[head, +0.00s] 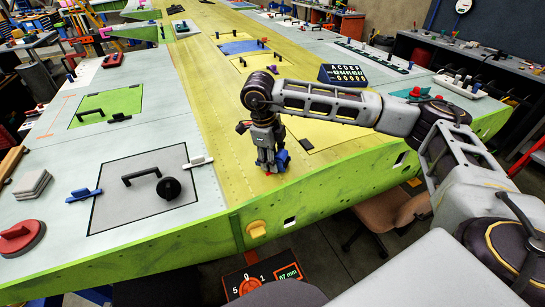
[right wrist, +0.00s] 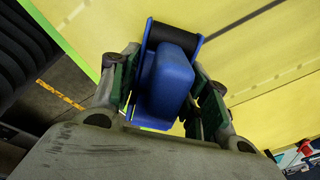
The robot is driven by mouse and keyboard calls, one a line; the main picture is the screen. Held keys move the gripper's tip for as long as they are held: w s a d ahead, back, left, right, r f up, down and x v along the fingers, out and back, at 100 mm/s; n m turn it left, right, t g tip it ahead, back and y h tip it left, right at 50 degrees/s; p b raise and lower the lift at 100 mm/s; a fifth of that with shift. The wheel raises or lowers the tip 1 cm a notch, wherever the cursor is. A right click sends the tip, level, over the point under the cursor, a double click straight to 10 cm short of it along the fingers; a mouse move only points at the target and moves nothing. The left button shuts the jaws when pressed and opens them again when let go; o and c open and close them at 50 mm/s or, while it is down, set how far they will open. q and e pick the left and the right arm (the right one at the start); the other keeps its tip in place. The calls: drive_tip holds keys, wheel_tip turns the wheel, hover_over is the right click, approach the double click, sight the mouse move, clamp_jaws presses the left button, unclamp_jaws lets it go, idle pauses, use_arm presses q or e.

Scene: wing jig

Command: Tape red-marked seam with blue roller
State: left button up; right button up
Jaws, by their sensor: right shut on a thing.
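My right gripper (head: 270,160) is over the near part of the yellow wing panel (head: 225,190), close to its green front edge. It is shut on the blue roller (head: 283,159). In the right wrist view the blue roller (right wrist: 168,78) sits between the two fingers, its dark cylinder towards the yellow surface. I cannot tell whether the roller touches the panel. A small red spot (head: 267,174) shows just below the gripper; the rest of the red-marked seam is not clearly seen. My left gripper is not in view.
To the left, a grey hatch panel (head: 120,205) carries a black handle and a round black knob. A red round tool (head: 20,237) and grey blocks (head: 32,184) lie at the left edge. A black counter box (head: 342,76) stands beyond my right arm. The yellow strip left of the gripper is clear.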

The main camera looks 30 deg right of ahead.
drive_tip(key=shift+f+b, duration=0.4)
drive_tip(key=shift+f, duration=0.1)
drive_tip(key=shift+w, duration=0.1)
idle(0.3)
drive_tip(key=shift+w+d+r+b, duration=0.15)
drive_tip(key=shift+w+b, duration=0.3)
drive_tip(key=shift+w, duration=1.2)
drive_tip(key=shift+w, duration=0.1)
drive_tip(key=shift+w, duration=0.65)
drive_tip(key=shift+w+d+b, duration=0.1)
drive_tip(key=shift+w+b, duration=0.35)
drive_tip(key=shift+w, duration=0.5)
